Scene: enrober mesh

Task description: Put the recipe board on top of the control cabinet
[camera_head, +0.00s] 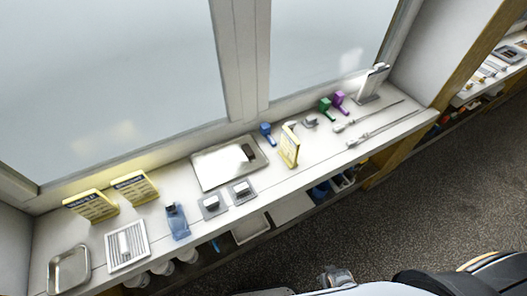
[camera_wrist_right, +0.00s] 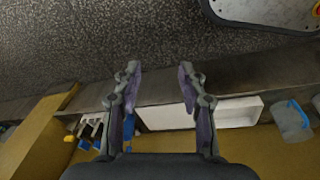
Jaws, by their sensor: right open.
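Several yellow-edged boards with printed faces stand on the counter in the head view: one at the left (camera_head: 90,205), one beside it (camera_head: 134,187), and one near the middle (camera_head: 289,146). I cannot tell which is the recipe board, as the print is too small. I cannot pick out the control cabinet with certainty. My right gripper (camera_wrist_right: 160,77) is open and empty in the right wrist view, with its fingers apart above the floor and the low shelf edge. It is not near any board. My left gripper is not in view.
The counter (camera_head: 310,165) holds a pale tray (camera_head: 215,173), a metal tray (camera_head: 69,270), a white grille (camera_head: 127,245), a blue item (camera_head: 177,221), green (camera_head: 326,108) and purple (camera_head: 341,101) pieces, and long rods. Lower shelf items include a white bin (camera_wrist_right: 228,112) and a clear jug (camera_wrist_right: 292,122).

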